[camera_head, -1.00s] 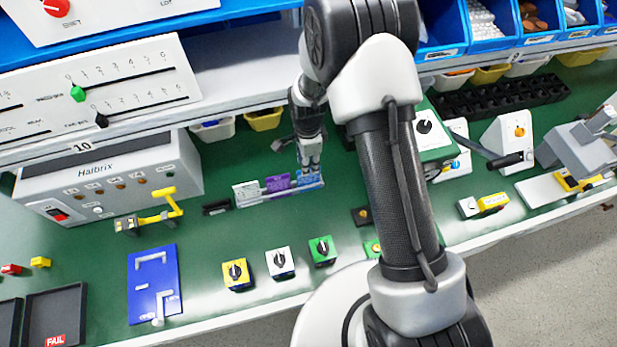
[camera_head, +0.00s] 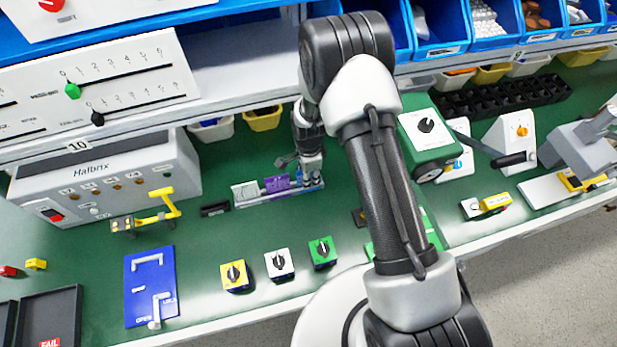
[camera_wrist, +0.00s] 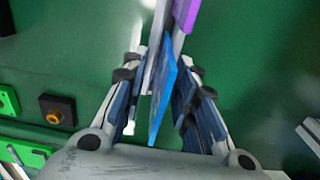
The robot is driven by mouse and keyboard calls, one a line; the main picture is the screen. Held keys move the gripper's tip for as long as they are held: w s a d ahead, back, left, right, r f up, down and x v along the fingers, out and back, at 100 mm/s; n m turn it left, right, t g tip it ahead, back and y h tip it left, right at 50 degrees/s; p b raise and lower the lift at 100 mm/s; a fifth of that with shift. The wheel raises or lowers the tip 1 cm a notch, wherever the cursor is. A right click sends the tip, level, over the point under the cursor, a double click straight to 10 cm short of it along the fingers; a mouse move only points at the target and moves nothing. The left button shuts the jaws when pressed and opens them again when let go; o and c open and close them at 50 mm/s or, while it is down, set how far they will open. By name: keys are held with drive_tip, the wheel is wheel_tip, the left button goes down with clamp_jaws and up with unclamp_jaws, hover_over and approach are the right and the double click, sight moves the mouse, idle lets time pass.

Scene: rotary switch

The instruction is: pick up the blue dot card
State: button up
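The blue card (camera_wrist: 163,92) stands on edge between the fingers of my gripper (camera_wrist: 163,75) in the wrist view. Green shows between the fingers and the card, so the gripper looks open around it. Any dot on the card cannot be made out from this angle. In the head view my gripper (camera_head: 309,172) is down at the right end of a pale card rack (camera_head: 250,203), and the blue card there is mostly hidden. A purple card (camera_head: 277,184) and a white card (camera_head: 246,191) stand to its left in the rack.
A small black block (camera_head: 214,209) lies left of the rack. Yellow, white and green rotary switches (camera_head: 280,264) stand in front. A green dial box (camera_head: 427,140) is to the right, and the shelf edge with yellow bins (camera_head: 263,119) is behind.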

clamp_jaws()
idle(0.4)
